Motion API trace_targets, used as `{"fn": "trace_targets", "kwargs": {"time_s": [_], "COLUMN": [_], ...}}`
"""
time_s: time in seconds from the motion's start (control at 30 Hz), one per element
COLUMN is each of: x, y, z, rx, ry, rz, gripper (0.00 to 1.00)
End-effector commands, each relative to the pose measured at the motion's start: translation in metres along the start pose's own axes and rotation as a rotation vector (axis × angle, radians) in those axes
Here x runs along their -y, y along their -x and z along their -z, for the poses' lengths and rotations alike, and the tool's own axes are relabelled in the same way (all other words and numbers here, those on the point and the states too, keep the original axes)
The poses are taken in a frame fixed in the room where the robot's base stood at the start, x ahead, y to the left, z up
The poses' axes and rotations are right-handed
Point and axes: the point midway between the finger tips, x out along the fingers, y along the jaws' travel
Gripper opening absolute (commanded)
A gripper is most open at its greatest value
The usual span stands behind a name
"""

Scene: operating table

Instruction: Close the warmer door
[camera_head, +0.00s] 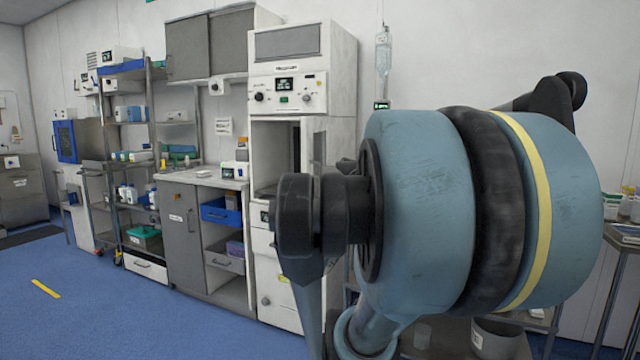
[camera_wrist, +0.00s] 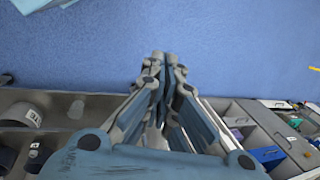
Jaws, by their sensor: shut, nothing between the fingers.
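The warmer (camera_head: 287,92) appears to be the tall white cabinet with knobs and a small display, left of my arm in the head view. Below its control panel is an open compartment (camera_head: 270,150) with a dark inside. A pale upright panel (camera_head: 314,138) stands at its right side and may be the door; my arm hides its lower part. My gripper (camera_wrist: 165,58) shows in the wrist view, with its fingers together and empty above the blue floor. In the head view my arm covers the right half, and I cannot make out the gripper there.
A grey counter unit with a blue bin (camera_head: 220,212) stands left of the warmer. A steel shelf rack (camera_head: 100,185) is farther left. In the wrist view, a grey shelf (camera_wrist: 75,98) with pots lies left of my gripper. Open blue floor (camera_head: 120,310) is at lower left.

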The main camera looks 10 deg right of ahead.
Motion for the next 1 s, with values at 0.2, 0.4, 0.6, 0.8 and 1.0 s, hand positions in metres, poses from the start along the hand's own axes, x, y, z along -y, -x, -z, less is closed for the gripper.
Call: {"fn": "trace_targets", "kwargs": {"time_s": [0.2,0.4,0.6,0.8,1.0], "x": [0.04,0.06,0.064,0.061,0.067], "y": [0.082,0.157,0.216,0.245,0.239], "z": [0.057,0.117,0.168,0.192,0.193], "rx": [0.126,0.267,0.401,0.472,0.485], "ry": [-0.463,-0.854,-1.144,-1.276,-1.293], "rz": [0.123,0.224,0.295,0.326,0.329], "gripper": [0.0,0.0,0.0,0.0,0.0]}}
